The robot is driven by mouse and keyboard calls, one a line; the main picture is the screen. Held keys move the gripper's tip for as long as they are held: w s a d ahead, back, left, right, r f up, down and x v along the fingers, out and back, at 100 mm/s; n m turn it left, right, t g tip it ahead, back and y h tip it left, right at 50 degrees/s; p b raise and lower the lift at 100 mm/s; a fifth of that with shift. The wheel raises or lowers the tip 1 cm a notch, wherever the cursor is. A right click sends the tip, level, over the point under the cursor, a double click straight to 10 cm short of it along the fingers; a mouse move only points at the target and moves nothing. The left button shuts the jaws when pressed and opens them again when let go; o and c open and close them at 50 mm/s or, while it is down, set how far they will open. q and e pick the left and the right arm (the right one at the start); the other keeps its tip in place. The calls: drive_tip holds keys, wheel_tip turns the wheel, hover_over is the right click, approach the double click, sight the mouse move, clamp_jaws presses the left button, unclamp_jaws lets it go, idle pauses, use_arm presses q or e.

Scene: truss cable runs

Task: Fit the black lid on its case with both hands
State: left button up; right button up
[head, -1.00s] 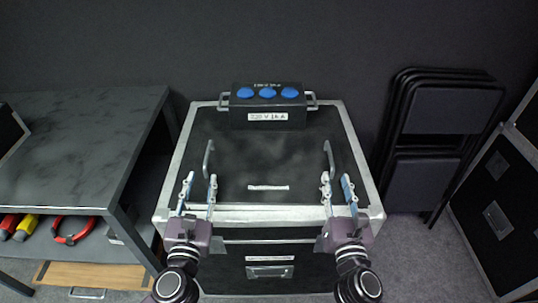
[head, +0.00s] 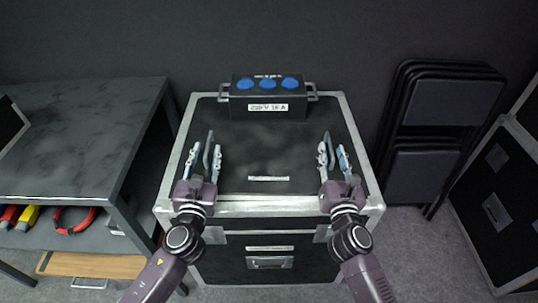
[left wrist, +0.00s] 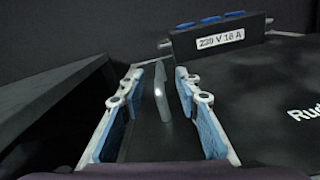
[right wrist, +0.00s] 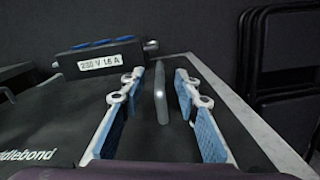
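The black lid (head: 268,155) with pale metal edges lies on top of the black case (head: 228,262). I cannot tell whether it is fully seated. A grey bar handle stands at its left (head: 209,151) and another at its right (head: 329,148). My left gripper (head: 204,152) is open around the left handle, which shows between its fingers in the left wrist view (left wrist: 161,97). My right gripper (head: 332,153) is open around the right handle, which shows between its fingers in the right wrist view (right wrist: 160,97). Gaps remain between fingers and handles.
A black socket box (head: 268,98) with three blue caps and side handles sits at the lid's rear. A dark table (head: 75,130) with cables beneath stands left. Folded black chairs (head: 440,130) and another case (head: 500,195) stand right.

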use_arm(q)
drive_tip(key=shift+w, duration=0.3)
use_arm(e)
drive_tip(key=shift+w, duration=0.3)
use_arm(q)
clamp_jaws()
use_arm(e)
clamp_jaws()
use_arm(q)
drive_tip(key=shift+d+r, duration=0.1)
drive_tip(key=shift+r, duration=0.05)
use_arm(e)
drive_tip(key=shift+r, duration=0.15)
